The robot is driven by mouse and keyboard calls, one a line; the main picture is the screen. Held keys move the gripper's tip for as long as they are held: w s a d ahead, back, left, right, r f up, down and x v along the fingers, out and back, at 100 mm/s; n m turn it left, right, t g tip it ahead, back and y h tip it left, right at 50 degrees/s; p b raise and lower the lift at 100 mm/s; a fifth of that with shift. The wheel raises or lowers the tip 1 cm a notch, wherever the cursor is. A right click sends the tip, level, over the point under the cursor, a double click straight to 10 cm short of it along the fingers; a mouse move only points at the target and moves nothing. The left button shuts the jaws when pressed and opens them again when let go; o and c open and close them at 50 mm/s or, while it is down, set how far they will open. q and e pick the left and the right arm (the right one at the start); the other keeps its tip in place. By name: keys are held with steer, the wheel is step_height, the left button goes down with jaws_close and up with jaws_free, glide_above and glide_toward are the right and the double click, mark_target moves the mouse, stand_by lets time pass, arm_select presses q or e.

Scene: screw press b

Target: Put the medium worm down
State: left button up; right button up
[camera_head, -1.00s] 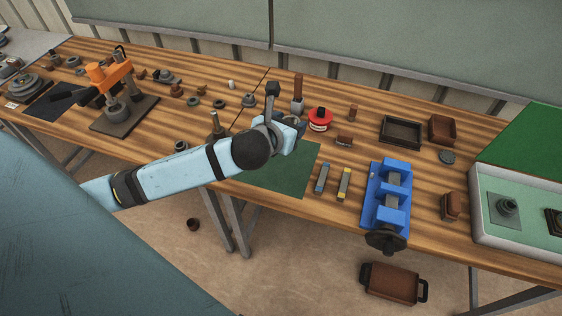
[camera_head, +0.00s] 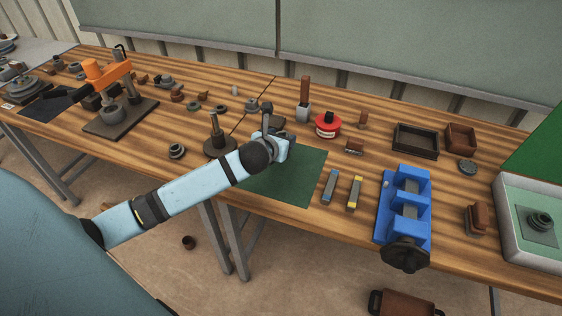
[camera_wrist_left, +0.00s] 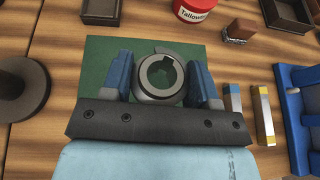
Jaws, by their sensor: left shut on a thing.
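The medium worm (camera_wrist_left: 161,92) is a grey, round, hollow part with a notched upper rim, seen from above in the left wrist view. My left gripper (camera_wrist_left: 161,80) is shut on it, with one blue finger on each side. The green mat (camera_wrist_left: 103,52) lies below them. In the head view my left gripper (camera_head: 282,142) is over the back left part of the green mat (camera_head: 295,185), and the worm cannot be made out there. I cannot tell whether the worm touches the mat. My right gripper is not in view.
A dark round stand with a post (camera_head: 218,143) is left of the gripper. A red Tallow tin (camera_head: 327,129) is behind the mat. Two small bars (camera_head: 330,186) and a blue vise (camera_head: 405,210) are to the right. The mat's front right part is clear.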

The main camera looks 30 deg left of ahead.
mark_target(281, 168)
arm_select(q)
step_height(281, 168, down, 8)
steer(key=shift+r+b, duration=0.25)
steer(key=shift+b, duration=0.2)
steer(key=shift+f, duration=0.25)
steer(key=shift+f, duration=0.6)
steer(key=o, duration=1.1)
steer(key=shift+s+f, duration=0.1)
steer(key=shift+d, duration=0.1)
